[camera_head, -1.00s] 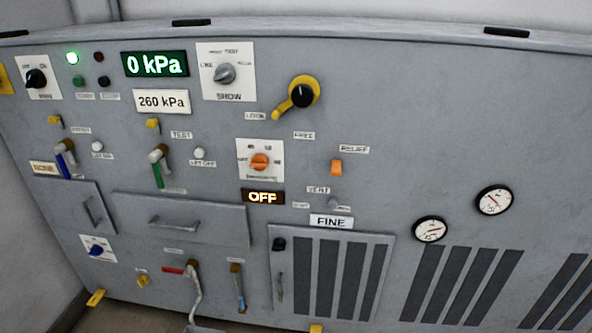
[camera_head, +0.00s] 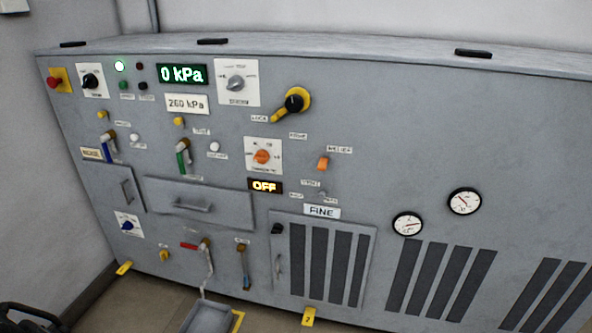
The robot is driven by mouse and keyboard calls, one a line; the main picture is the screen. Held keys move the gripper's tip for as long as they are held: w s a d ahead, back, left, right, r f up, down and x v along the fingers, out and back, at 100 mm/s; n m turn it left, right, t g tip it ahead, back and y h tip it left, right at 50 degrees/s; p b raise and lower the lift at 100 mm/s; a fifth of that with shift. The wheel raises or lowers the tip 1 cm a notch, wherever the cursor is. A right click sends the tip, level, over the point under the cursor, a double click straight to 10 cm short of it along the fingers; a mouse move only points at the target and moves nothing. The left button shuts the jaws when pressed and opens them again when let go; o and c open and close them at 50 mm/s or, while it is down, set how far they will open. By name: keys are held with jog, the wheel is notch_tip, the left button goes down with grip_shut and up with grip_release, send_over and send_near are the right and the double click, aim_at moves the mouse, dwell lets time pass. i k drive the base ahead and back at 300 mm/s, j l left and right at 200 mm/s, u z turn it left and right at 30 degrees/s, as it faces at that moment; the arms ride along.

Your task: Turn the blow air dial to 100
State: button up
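A grey machine panel (camera_head: 390,130) fills most of the view. An orange dial (camera_head: 262,157) sits on a white plate near its middle, with small markings around it. Its lettering is too small to read surely, so I cannot confirm that it is the blow air dial. Below it an amber display (camera_head: 265,186) reads OFF. A blue dial (camera_head: 127,226) on a white plate sits at the lower left, its lettering also unreadable.
A yellow lever (camera_head: 291,103) with a black hub and a grey dial (camera_head: 236,83) are above the orange dial. An orange switch (camera_head: 323,163) is to its right. A grey tray (camera_head: 207,316) lies in front at the bottom. A dark object (camera_head: 28,318) is cut off at the lower left.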

aim_at(128, 226)
jog(key=u, duration=1.4)
jog(key=i+l+u, duration=0.25)
jog(key=i, duration=0.2)
jog(key=i+l+u, duration=0.2)
jog(key=i, duration=0.3)
jog(key=i+l, duration=0.2)
jog(key=i, duration=0.2)
jog(key=i+l, duration=0.15)
jog(key=i, duration=0.25)
